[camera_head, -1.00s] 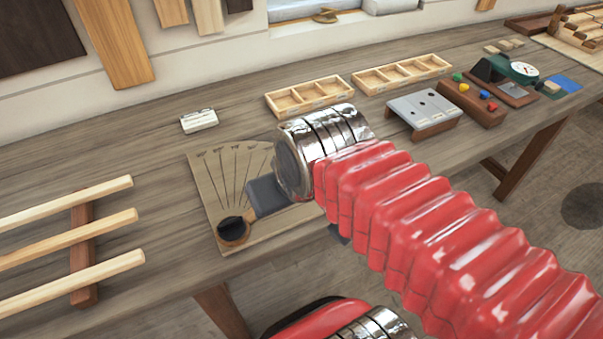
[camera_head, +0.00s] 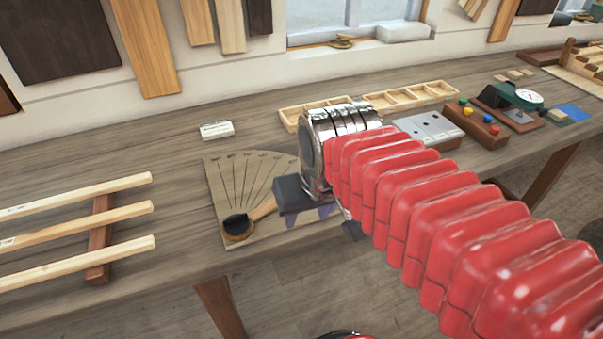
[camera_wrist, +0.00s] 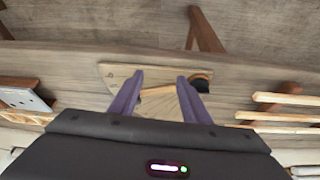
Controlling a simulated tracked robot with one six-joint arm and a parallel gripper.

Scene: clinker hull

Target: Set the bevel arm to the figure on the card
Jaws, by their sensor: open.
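The bevel board (camera_head: 222,190) is a pale fan-shaped plate with dark lines, lying on the bench. Its wooden bevel arm (camera_head: 263,211) runs from a dark round pivot (camera_head: 237,226) at the near left corner up toward the right, apart from the visible lines. My gripper (camera_head: 308,215) is over the board's right side, its purple fingers pointing down. In the wrist view the open fingers (camera_wrist: 160,77) frame the bevel arm (camera_wrist: 158,91), with no clear contact; the pivot (camera_wrist: 200,83) is beside the right finger. A small white card (camera_head: 216,130) stands behind the board, its figure unreadable.
Pale wooden rods (camera_head: 80,222) lie on a rest at the left. Divided trays (camera_head: 410,96), a grey plate on a block (camera_head: 428,130) and a block with coloured knobs (camera_head: 475,126) stand to the right. The bench front edge is close to the board.

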